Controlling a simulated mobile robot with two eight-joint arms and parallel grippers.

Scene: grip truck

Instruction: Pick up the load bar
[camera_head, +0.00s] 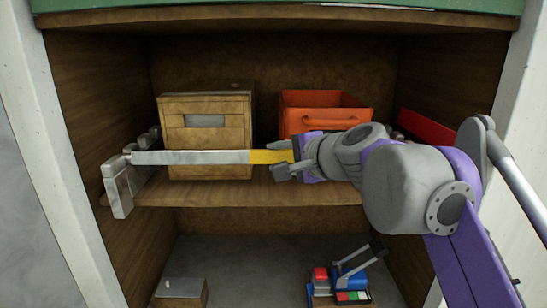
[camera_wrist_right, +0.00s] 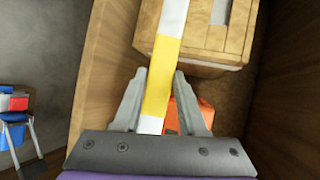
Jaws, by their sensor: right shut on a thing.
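The load bar (camera_head: 195,157) is a long grey metal bar with a yellow section, lying level across the front of the upper shelf in the head view. Its left end meets a grey metal bracket (camera_head: 118,187) at the left; I cannot tell whether it is seated there. My right gripper (camera_head: 286,162) is shut on the bar at its yellow section. In the right wrist view, the yellow and white bar (camera_wrist_right: 157,90) runs up between the two fingers of the gripper (camera_wrist_right: 160,100). The bar's right end is hidden behind my right arm. My left gripper is not in view.
A wooden crate (camera_head: 205,108) and an orange bin (camera_head: 325,100) stand on the wooden shelf (camera_head: 225,193) behind the bar. Below are a blue and red caddy (camera_head: 340,285) and a box (camera_head: 180,290). Side walls close in the compartment.

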